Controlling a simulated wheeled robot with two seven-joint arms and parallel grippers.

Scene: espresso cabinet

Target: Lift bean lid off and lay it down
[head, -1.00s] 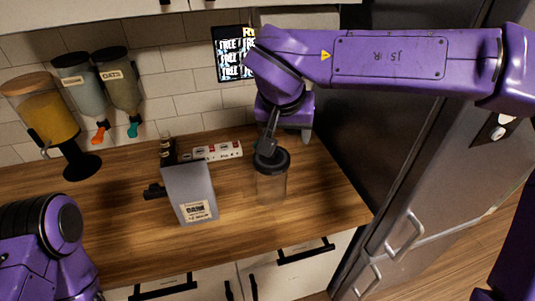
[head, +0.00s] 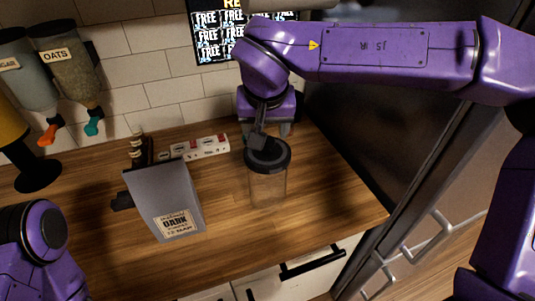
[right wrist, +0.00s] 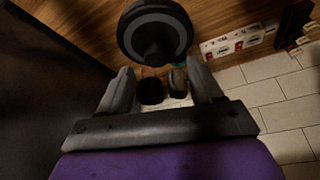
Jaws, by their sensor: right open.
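The bean jar (head: 268,188) is a clear, seemingly empty canister standing upright on the wooden counter. Its dark round lid (head: 275,161) sits on top. In the right wrist view the lid (right wrist: 155,17) shows as a dark disc with a grey ring and a central knob, beyond the fingers. My right gripper (head: 271,140) is open at the lid, on its wall side. One finger overlaps the lid in the head view; I cannot tell whether it touches. The open fingers also show in the right wrist view (right wrist: 158,72), with nothing clearly held. My left gripper is out of view.
A grey coffee bag (head: 165,200) labelled DARK stands left of the jar. A power strip (head: 200,148) lies along the tiled wall. Dispensers (head: 70,70) hang at left. A dark fridge (head: 400,170) stands at right. The counter right of the jar is clear.

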